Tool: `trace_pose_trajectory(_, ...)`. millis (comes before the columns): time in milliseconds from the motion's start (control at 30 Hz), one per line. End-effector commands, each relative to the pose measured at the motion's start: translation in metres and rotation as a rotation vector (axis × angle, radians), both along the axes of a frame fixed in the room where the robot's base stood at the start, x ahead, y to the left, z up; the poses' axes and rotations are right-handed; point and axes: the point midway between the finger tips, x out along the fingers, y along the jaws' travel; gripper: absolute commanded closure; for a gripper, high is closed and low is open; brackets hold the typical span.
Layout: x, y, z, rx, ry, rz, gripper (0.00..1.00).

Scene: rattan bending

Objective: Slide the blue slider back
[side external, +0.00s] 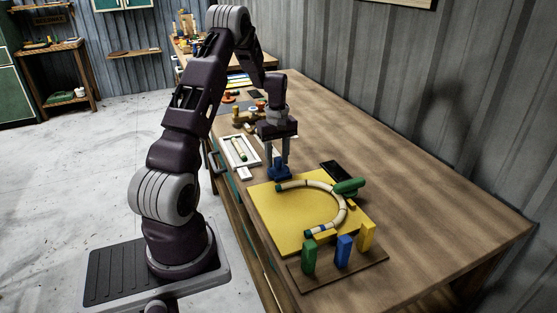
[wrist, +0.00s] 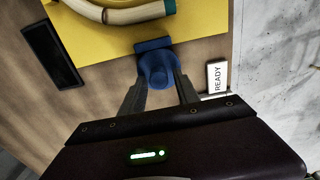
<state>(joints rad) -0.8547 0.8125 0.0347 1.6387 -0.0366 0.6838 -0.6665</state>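The blue slider (side external: 280,173) stands at the far left edge of the yellow board (side external: 275,230). In the wrist view the blue slider (wrist: 157,68) shows a rounded knob and a flat bar at the board's edge. My gripper (side external: 279,163) points down at it, with one finger on each side of the knob. In the wrist view the fingers of my gripper (wrist: 160,88) meet the knob's sides, and it appears shut on the slider. The lower fingertips are partly hidden by the knob.
A curved rattan piece (side external: 343,215) lies on the board by a green handle (side external: 348,186). Green (side external: 309,255), blue (side external: 344,251) and yellow (side external: 367,236) blocks stand at the near end. A black phone-like slab (wrist: 51,54) and a READY label (wrist: 217,77) flank the slider.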

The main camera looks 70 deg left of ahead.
Motion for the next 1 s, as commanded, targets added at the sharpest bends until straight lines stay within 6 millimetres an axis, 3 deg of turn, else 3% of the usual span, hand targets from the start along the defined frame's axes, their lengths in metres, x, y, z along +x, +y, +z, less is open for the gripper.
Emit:
trace_pose_trajectory(333,0.000,-0.002,0.002,-0.004,0.001,-0.002,0.56)
trace_pose_trajectory(700,0.000,-0.002,0.066,-0.003,0.001,-0.001,0.56)
trace_pose_trajectory(1000,0.000,-0.002,0.070,-0.004,0.002,-0.002,0.56)
